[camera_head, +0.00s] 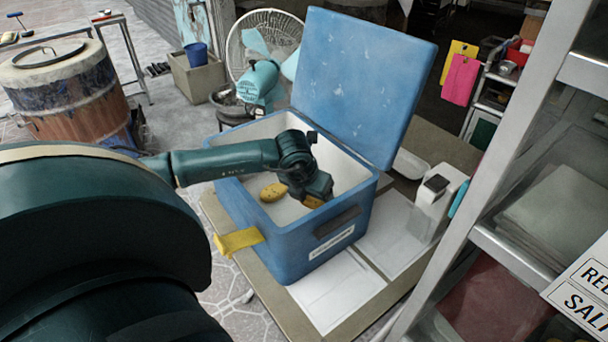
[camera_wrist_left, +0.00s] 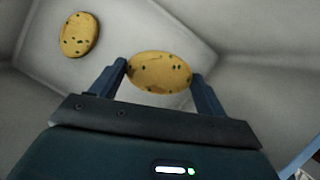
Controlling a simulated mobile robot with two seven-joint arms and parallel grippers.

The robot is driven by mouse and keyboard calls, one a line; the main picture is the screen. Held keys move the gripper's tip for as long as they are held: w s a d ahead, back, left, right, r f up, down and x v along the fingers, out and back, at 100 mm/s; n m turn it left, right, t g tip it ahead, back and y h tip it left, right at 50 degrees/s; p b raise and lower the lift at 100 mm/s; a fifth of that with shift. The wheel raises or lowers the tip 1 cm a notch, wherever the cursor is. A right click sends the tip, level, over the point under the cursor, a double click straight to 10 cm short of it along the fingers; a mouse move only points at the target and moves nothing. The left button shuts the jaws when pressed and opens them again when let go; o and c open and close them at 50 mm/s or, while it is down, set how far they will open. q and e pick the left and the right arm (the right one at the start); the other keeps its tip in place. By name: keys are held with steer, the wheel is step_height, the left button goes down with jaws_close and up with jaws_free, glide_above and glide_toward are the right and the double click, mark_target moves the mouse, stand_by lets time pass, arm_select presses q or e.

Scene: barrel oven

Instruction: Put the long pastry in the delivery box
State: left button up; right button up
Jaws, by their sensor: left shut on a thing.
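The blue delivery box (camera_head: 290,250) stands with its lid (camera_head: 365,75) open and a pale inside. My left gripper (camera_head: 316,195) reaches down into it. It is shut on a yellow, dark-specked pastry (camera_head: 312,202), which shows as an oval between the two fingers in the left wrist view (camera_wrist_left: 160,72). I cannot tell its full length from here. A second speckled pastry (camera_head: 273,192) is inside the box, left of the gripper; it also shows at the upper left of the left wrist view (camera_wrist_left: 78,34), apart from the held one. My right gripper is not in view.
A yellow cloth-like piece (camera_head: 238,240) sticks out at the box's left front corner. The box stands on a table (camera_head: 385,300) with pale panels. A fan (camera_head: 262,75) stands behind, a barrel oven (camera_head: 65,90) far left, and a metal-framed glass case (camera_head: 540,180) on the right.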

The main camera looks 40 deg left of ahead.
arm_select(q)
step_height(320, 180, down, 7)
steer(key=shift+f, duration=0.2)
stand_by(0.3)
steer(key=shift+f, duration=0.2)
steer(key=o, duration=1)
steer(key=shift+r, duration=0.1)
steer(key=shift+r+p, duration=0.25)
steer(key=shift+p, duration=0.05)
steer(key=v, duration=1.1)
steer(key=shift+s+r, duration=0.15)
steer(key=shift+r, duration=0.2)
